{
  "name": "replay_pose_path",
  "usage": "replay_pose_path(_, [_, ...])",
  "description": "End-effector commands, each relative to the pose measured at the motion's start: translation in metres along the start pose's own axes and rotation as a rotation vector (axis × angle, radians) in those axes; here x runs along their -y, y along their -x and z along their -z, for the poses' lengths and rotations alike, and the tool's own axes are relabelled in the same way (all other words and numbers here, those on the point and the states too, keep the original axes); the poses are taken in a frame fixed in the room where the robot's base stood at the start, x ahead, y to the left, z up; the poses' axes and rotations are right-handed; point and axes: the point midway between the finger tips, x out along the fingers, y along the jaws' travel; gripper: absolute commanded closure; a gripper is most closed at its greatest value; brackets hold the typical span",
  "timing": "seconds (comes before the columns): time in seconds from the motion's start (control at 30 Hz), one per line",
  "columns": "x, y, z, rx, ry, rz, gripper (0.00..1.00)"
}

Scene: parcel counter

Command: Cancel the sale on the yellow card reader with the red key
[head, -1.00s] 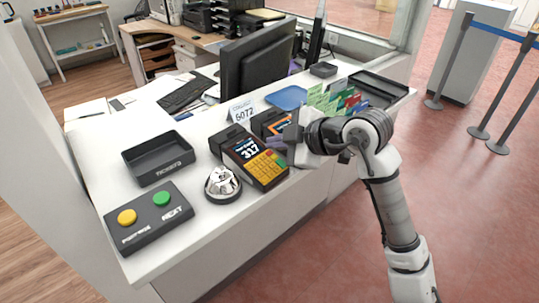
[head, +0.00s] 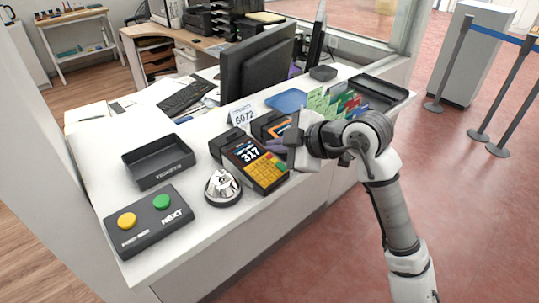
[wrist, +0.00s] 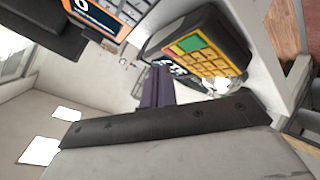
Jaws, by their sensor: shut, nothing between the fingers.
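The yellow card reader (head: 257,166) stands on the counter with its screen showing 317 and a yellow keypad. Its keypad also shows in the wrist view (wrist: 208,50), with a green key and an orange-red key at the near end. In the head view a small red key (head: 269,155) sits at the keypad's upper right. My gripper (head: 284,146) is shut and empty, just right of the reader and above the counter. Its dark fingers show in the wrist view (wrist: 157,88), apart from the keypad.
A second reader with an orange-edged screen (head: 273,127) stands behind, partly hidden by my gripper; it shows in the wrist view (wrist: 95,15). A silver bell (head: 222,186), a button box (head: 150,221) and a black tray (head: 158,163) stand to the left. Card racks (head: 340,103) are at right.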

Motion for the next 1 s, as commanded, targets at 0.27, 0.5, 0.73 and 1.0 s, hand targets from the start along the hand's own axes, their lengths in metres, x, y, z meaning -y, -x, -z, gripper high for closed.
replay_pose_path(0.27, [0.0, 0.0, 0.0, 0.0, 0.0, 0.0, 1.0])
replay_pose_path(0.5, [0.0, 0.0, 0.0, 0.0, 0.0, 0.0, 1.0])
replay_pose_path(0.73, [0.0001, -0.0001, -0.0001, 0.0, 0.0, 0.0, 1.0])
replay_pose_path(1.0, [0.0047, -0.0059, -0.0047, 0.0, 0.0, 0.0, 1.0])
